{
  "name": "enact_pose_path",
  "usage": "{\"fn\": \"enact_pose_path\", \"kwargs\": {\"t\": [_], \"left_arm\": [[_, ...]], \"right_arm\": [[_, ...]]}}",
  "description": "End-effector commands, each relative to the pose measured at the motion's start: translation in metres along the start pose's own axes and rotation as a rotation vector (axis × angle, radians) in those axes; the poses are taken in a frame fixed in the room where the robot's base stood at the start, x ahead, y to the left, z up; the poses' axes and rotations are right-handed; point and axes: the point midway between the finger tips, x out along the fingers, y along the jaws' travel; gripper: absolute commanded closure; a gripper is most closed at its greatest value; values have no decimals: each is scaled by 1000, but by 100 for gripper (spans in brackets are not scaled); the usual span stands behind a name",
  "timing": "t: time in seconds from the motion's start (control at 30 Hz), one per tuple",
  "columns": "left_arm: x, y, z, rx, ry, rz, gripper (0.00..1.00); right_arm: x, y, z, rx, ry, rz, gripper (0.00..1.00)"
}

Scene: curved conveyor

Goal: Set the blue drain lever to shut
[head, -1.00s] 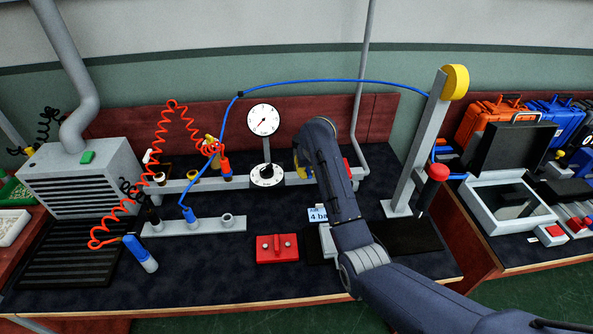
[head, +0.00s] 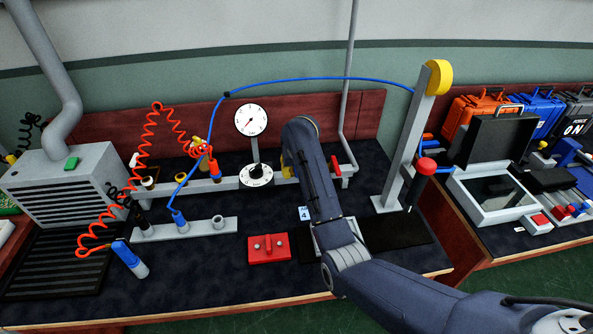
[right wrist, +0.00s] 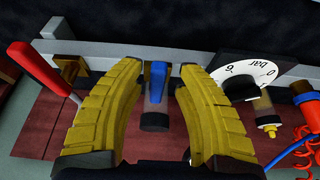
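The blue drain lever (right wrist: 158,78) shows in the right wrist view, standing on a clear, dark-based bowl under the grey pipe. My right gripper (right wrist: 160,72) has its two yellow fingers spread, one on each side of the lever, with a visible gap on both sides. In the head view my right gripper (head: 287,166) is at the pipe, right of the round dial, mostly covered by my own arm. The lever is hidden behind that arm in the head view. My left gripper is not in view.
A red-handled valve (right wrist: 42,68) is left of the fingers in the wrist view, and a bar dial (right wrist: 240,72) is close on the right. A gauge (head: 251,119) stands above the pipe. A red block (head: 268,248) lies on the bench in front. A red-knobbed lever (head: 426,167) is farther right.

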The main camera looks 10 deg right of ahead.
Motion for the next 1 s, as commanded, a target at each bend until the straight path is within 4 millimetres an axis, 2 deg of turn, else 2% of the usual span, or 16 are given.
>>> {"fn": "enact_pose_path", "kwargs": {"t": [0.37,0.7,1.0], "left_arm": [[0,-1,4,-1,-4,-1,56],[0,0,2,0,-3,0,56],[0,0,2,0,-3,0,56]], "right_arm": [[-7,0,-2,0,4,0,62],[-51,-1,-1,0,4,-3,62],[-73,0,-1,0,2,-1,62]]}}
